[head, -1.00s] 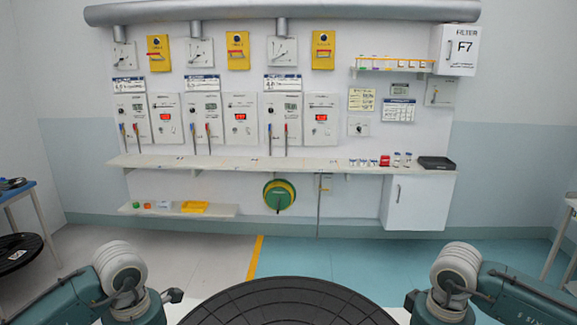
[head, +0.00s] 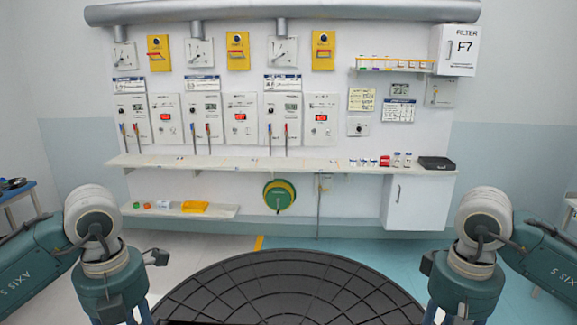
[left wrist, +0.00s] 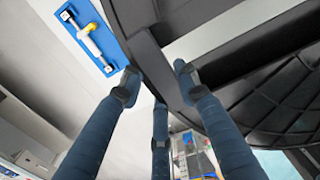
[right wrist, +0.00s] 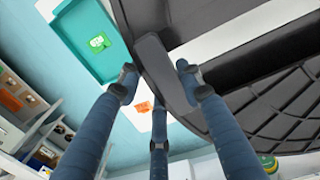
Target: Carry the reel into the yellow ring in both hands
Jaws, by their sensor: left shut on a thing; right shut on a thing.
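The reel (head: 290,285) is a large black ribbed disc at the bottom centre of the head view, with its near part cut off by the frame. My left gripper (left wrist: 158,78) is shut on the reel's rim, which also shows in the left wrist view (left wrist: 140,45). My right gripper (right wrist: 157,78) is shut on the opposite side of the reel's rim, seen in the right wrist view (right wrist: 165,70). In the head view both hands are largely hidden beside and below the disc. I cannot make out the yellow ring in any view.
A wall bench (head: 285,165) with panels above runs across the back. A green and yellow round fitting (head: 279,196) is on the wall under it. A white cabinet (head: 414,203) hangs at right. A blue-topped table (head: 14,190) stands at left. Floor shows beyond the reel.

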